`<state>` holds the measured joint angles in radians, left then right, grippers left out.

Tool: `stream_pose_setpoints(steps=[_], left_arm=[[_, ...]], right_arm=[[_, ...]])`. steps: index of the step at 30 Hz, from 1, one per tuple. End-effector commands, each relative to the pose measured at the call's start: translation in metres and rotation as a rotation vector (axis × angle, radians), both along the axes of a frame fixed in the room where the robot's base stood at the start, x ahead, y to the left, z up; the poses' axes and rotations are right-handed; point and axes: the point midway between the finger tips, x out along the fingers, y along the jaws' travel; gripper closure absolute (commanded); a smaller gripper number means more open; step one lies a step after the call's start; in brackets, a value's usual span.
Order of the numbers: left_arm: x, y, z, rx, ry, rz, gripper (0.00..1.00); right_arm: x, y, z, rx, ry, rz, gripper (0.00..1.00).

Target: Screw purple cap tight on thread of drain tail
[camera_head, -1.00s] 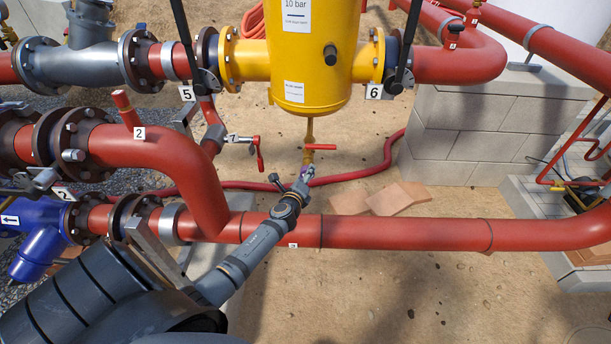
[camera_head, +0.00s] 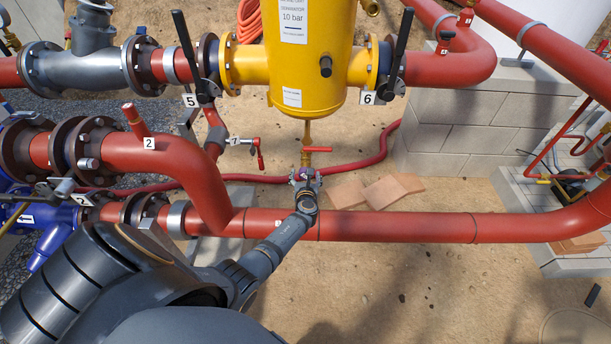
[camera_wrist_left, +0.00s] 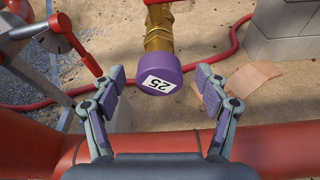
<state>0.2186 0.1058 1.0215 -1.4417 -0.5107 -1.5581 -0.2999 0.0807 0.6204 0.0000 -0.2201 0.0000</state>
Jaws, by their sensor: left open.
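The purple cap (camera_wrist_left: 160,80), labelled 25, sits at the lower end of the brass drain tail (camera_wrist_left: 158,32) in the left wrist view. The thread is covered or too small to see, so I cannot tell how tight the cap is. My left gripper (camera_wrist_left: 160,84) is open, with one finger on each side of the cap and visible gaps between. In the head view the left gripper (camera_head: 305,179) is under the drain tail (camera_head: 306,160), below the yellow separator (camera_head: 310,75), and largely hides the cap. My right gripper is not in view.
A thick red pipe (camera_head: 400,226) runs across below my left forearm. A red-handled valve (camera_head: 318,150) is just above the drain tail. A red hose (camera_head: 350,172) lies behind on sandy ground, near loose bricks (camera_head: 385,190). A grey block wall (camera_head: 460,130) stands right.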

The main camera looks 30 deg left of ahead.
Motion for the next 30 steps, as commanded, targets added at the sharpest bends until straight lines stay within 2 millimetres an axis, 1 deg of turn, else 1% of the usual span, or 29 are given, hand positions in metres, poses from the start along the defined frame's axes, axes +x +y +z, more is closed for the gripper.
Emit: stream_pose_setpoints(steps=[1,3,4,14,17,21,30], left_arm=[[0.000,0.000,0.000,0.000,0.000,0.000,0.15],[0.000,0.000,0.000,0.000,0.000,0.000,0.06],[0.000,0.000,0.000,0.000,0.000,0.000,0.05],[-0.001,-0.001,0.001,-0.002,0.000,-0.001,0.05],[-0.008,-0.006,0.006,-0.002,0.001,-0.001,0.05],[-0.022,-0.015,0.011,-0.002,0.001,0.000,0.05],[-0.051,-0.034,0.021,-0.002,0.001,0.000,0.05]], right_arm=[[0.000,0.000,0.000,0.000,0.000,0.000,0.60],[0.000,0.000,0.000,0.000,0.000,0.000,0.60],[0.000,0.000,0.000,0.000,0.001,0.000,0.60],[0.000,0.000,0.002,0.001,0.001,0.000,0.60],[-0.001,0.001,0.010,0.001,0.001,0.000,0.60],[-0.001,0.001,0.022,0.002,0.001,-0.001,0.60],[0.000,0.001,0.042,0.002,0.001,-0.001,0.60]])
